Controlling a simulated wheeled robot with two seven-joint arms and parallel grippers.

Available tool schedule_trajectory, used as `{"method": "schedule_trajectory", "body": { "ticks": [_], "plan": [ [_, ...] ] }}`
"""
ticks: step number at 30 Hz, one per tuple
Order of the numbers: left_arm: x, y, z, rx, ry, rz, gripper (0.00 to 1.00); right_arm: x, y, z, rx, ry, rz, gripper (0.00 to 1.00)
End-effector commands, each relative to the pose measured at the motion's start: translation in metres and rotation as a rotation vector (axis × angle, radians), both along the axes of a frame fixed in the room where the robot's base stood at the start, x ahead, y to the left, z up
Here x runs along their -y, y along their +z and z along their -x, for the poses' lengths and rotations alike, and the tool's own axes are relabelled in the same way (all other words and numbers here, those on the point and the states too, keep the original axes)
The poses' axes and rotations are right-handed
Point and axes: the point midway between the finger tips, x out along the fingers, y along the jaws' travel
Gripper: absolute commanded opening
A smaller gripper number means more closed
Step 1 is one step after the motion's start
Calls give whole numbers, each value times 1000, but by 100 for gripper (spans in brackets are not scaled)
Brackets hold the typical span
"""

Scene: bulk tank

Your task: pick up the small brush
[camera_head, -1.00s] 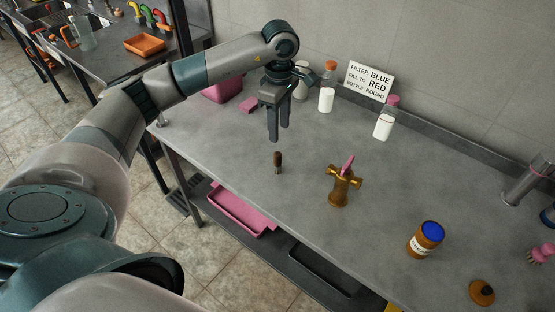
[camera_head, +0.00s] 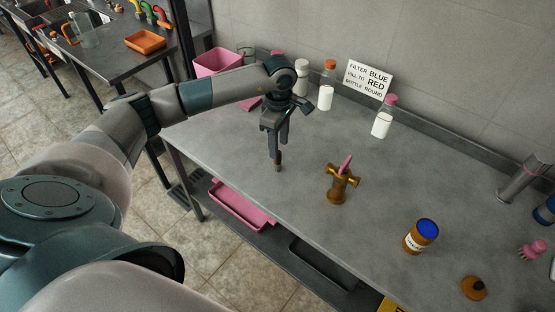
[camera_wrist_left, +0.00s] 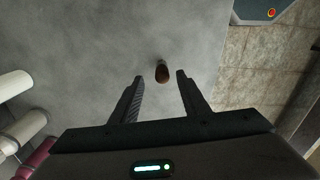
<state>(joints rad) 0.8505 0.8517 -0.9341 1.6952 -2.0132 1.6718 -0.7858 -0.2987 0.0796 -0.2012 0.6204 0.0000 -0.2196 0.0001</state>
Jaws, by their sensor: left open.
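The small brush stands upright on the grey table; its brown handle and lower end show below my gripper in the head view (camera_head: 278,162). In the left wrist view the brush (camera_wrist_left: 162,73) is seen from above, in the gap between the fingers and just beyond their tips. My left gripper (camera_head: 277,146) points down over the brush. In the left wrist view its two fingers (camera_wrist_left: 160,76) are apart and nothing is clamped between them. I cannot tell whether a finger touches the brush. My right gripper is not in view.
A brass fitting with a pink piece (camera_head: 342,184) stands right of the brush. A blue-lidded jar (camera_head: 420,236) stands farther right. White bottles (camera_head: 326,95) line the back by a sign (camera_head: 369,80). Table around the brush is clear; its front edge (camera_head: 222,187) is near.

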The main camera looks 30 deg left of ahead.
Motion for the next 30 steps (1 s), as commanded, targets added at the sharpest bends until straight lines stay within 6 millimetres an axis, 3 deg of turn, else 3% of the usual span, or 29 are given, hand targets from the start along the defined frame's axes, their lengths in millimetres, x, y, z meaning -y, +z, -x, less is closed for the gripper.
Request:
{"method": "schedule_trajectory", "body": {
  "ticks": [7, 13, 28, 30],
  "plan": [
    [-2, -22, 5, -5, 1, 1, 42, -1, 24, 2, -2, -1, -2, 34],
    [-2, -43, 4, -2, 1, 0, 42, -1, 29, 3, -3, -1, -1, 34],
    [-2, -46, 4, -1, 0, 0, 42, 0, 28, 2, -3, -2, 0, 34],
    [-2, -46, 4, -1, 0, 0, 27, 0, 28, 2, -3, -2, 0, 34]
  ]
}}
